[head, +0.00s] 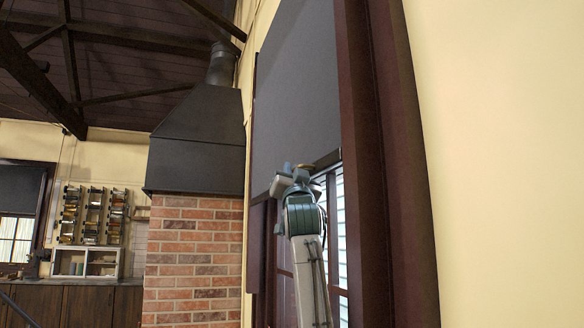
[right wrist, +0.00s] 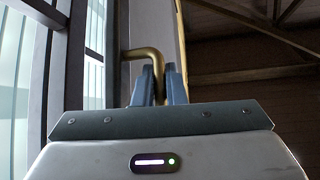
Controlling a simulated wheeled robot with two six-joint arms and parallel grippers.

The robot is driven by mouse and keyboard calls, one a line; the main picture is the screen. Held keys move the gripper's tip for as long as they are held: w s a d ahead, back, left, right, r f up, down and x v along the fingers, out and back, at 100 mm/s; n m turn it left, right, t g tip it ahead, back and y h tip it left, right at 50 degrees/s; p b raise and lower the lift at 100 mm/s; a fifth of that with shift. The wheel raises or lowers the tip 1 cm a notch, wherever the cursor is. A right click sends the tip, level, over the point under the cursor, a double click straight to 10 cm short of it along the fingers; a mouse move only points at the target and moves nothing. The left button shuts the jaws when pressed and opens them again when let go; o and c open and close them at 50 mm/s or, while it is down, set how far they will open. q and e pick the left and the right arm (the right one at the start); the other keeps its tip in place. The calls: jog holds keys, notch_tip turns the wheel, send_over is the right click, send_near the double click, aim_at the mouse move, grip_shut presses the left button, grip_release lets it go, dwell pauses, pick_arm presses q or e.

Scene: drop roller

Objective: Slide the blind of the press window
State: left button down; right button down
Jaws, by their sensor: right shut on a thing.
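The dark grey blind (head: 297,90) hangs in the press window and covers its upper part. Its lower edge is beside my right gripper (head: 296,171), with bright glass showing below. In the right wrist view a bent brass handle (right wrist: 146,54) comes in between the two blue-grey fingers of my right gripper (right wrist: 159,82), which are shut on it. My left gripper is in neither view.
The dark red-brown window frame (head: 366,160) stands right of the blind. A brick forge (head: 195,255) with a black hood (head: 197,140) stands to the left. Farther back are a cabinet (head: 70,305) and wall racks (head: 93,215). The cream wall at right is bare.

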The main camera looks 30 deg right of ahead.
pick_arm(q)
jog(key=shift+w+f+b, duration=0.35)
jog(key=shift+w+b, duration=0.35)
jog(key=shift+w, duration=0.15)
pick_arm(e)
jog(key=shift+f, duration=1.4)
jog(key=c, duration=1.5)
grip_release()
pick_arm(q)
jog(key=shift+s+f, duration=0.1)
pick_arm(e)
jog(key=shift+f, duration=0.1)
